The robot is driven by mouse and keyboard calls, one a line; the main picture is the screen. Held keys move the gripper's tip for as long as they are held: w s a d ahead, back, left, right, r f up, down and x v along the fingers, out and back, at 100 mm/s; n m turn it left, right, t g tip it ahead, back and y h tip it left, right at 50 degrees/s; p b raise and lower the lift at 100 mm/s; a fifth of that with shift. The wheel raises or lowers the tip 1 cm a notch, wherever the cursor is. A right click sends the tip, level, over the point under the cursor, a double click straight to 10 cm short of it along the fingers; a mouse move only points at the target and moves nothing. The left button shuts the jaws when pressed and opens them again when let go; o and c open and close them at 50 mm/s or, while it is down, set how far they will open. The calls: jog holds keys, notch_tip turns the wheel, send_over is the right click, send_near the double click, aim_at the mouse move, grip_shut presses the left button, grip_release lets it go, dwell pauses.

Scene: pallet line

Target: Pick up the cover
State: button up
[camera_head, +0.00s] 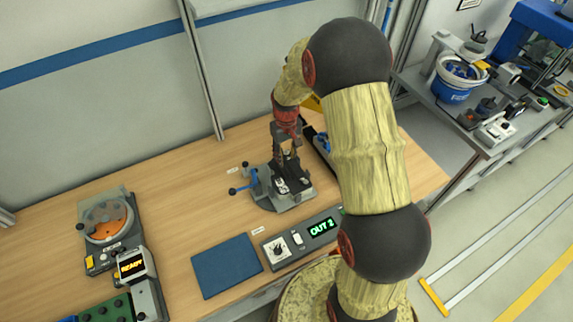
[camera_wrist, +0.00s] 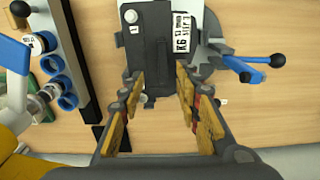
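My gripper (camera_head: 286,152) is over the grey clamp fixture (camera_head: 268,197) on the wooden bench. In the wrist view its two yellow-padded fingers stand wide apart, and the gripper (camera_wrist: 165,92) is open with nothing gripped. A dark grey flat part (camera_wrist: 151,50) lies on the fixture, ahead of and partly between the fingers; it may be the cover, but I cannot be sure. A white label with dark print (camera_wrist: 181,34) lies beside it. The fixture's blue-handled lever (camera_wrist: 244,68) sticks out on the right in the wrist view.
A black-edged tray (camera_wrist: 76,50) with several blue ringed parts (camera_wrist: 67,101) lies close on the left in the wrist view. A control box reading OUT 2 (camera_head: 300,239) and a blue mat (camera_head: 227,265) are in front of the fixture.

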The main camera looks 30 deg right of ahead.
aim_at(285, 169)
jog(key=shift+d+f, duration=0.15)
jog(key=shift+f, duration=0.15)
notch_tip(285, 169, down, 3)
jog(key=shift+r, duration=0.15)
jog(key=shift+s+a+f, duration=0.1)
jog(key=shift+a+f, duration=0.1)
jog(key=shift+f, duration=1.15)
jog(key=shift+a+f, duration=0.15)
jog(key=shift+f, duration=1.15)
jog(key=shift+c, duration=0.7)
grip_shut()
